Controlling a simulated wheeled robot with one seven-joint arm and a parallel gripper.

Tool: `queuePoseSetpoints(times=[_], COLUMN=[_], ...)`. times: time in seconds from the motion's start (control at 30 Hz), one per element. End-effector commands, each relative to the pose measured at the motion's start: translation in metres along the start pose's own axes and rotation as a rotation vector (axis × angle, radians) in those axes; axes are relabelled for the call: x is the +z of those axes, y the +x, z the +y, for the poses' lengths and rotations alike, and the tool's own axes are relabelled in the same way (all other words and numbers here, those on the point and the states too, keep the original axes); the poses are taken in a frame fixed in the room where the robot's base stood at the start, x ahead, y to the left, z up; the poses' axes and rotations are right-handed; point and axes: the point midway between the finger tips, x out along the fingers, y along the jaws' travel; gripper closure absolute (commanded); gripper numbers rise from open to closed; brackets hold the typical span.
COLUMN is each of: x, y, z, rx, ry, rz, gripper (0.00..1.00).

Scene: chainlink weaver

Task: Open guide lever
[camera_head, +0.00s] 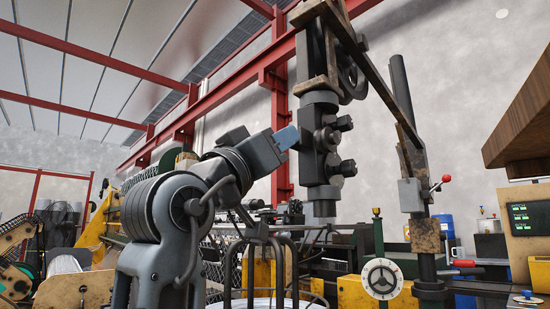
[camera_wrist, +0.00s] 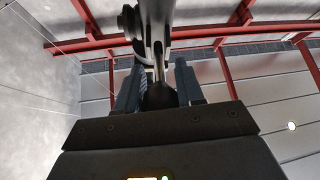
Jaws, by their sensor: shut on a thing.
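My gripper (camera_head: 291,136) is raised at the left side of a dark vertical machine head (camera_head: 320,120). In the wrist view my gripper's two blue-grey fingers (camera_wrist: 158,80) stand on either side of a dark rounded knob (camera_wrist: 158,97). The knob sits on a thin rod (camera_wrist: 158,66) below a thick grey shaft, and appears to be the guide lever's end. My gripper is shut on this knob. In the head view the fingers and the machine head hide the knob and rod.
A dark post (camera_head: 404,100) with a red-tipped handle (camera_head: 445,178) stands to the right. A control panel (camera_head: 529,220) and wooden block (camera_head: 520,125) are at far right. Red beams cross the background.

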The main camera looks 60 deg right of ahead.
Motion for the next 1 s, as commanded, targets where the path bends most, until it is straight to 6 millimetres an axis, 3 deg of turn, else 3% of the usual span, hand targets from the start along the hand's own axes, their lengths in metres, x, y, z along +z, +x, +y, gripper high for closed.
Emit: queuePoseSetpoints(times=[0.03, 0.4, 1.0], x=[0.0085, 0.0151, 0.017], y=[-0.0045, -0.0034, -0.0013], z=[-0.0019, -0.0036, -0.0036], rx=[0.008, 0.041, 0.049], ry=[-0.004, -0.01, -0.013], rz=[0.035, 0.218, 0.255], gripper=[1.0, 1.0, 1.0])
